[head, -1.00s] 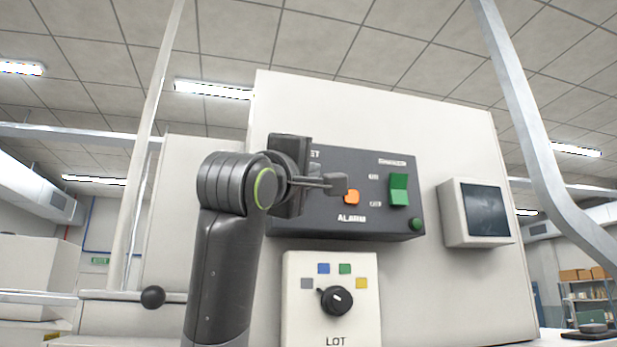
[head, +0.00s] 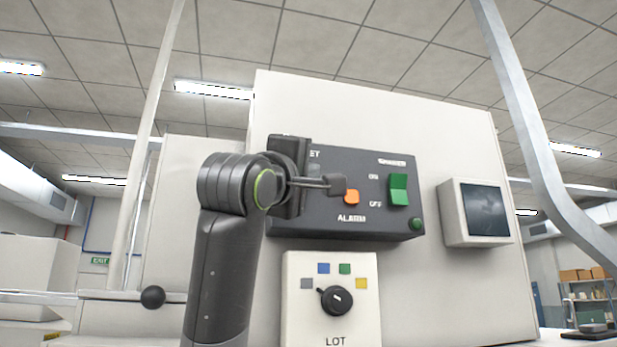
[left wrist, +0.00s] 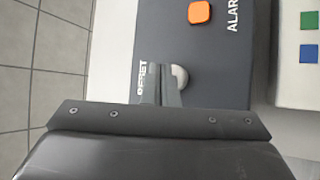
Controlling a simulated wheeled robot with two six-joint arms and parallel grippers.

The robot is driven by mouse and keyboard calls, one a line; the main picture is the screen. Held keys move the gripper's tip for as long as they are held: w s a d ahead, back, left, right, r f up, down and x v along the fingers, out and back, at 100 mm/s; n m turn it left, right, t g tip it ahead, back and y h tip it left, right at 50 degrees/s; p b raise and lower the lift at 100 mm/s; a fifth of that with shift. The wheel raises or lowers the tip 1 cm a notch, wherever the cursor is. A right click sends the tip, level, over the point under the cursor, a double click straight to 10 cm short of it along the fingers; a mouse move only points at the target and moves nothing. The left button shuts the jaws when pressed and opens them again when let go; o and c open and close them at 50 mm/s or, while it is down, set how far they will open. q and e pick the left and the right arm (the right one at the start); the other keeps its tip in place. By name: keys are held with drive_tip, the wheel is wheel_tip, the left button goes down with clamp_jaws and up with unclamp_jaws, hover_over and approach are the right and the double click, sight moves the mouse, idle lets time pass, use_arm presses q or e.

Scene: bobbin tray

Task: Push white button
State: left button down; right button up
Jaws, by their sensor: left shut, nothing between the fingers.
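The white button (left wrist: 181,76) is round and shows in the left wrist view on the dark panel (left wrist: 213,55), beside the RESET lettering. It is partly covered by my left gripper's fingers (left wrist: 161,72). In the head view my left gripper (head: 336,184) is shut and empty in front of the left part of the dark panel (head: 330,225), and it hides the button there. I cannot tell whether the fingertips touch the button. My right gripper is in neither view.
An orange button (head: 352,197) above ALARM, a green rocker switch (head: 398,190) and a small green button (head: 417,224) share the panel. Below is a LOT plate (head: 300,315) with a black knob (head: 336,300). A screen (head: 487,210) juts out at right.

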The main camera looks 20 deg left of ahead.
use_arm(q)
drive_tip(key=shift+w+a, duration=0.2)
drive_tip(key=shift+w+a, duration=0.3)
drive_tip(key=shift+w, duration=0.15)
idle(0.8)
drive_tip(key=shift+s+d, duration=0.1)
drive_tip(key=shift+s, duration=0.05)
idle(0.3)
drive_tip(key=shift+s+d+b, duration=0.4)
drive_tip(key=shift+s+b, duration=0.1)
drive_tip(key=shift+s, duration=0.05)
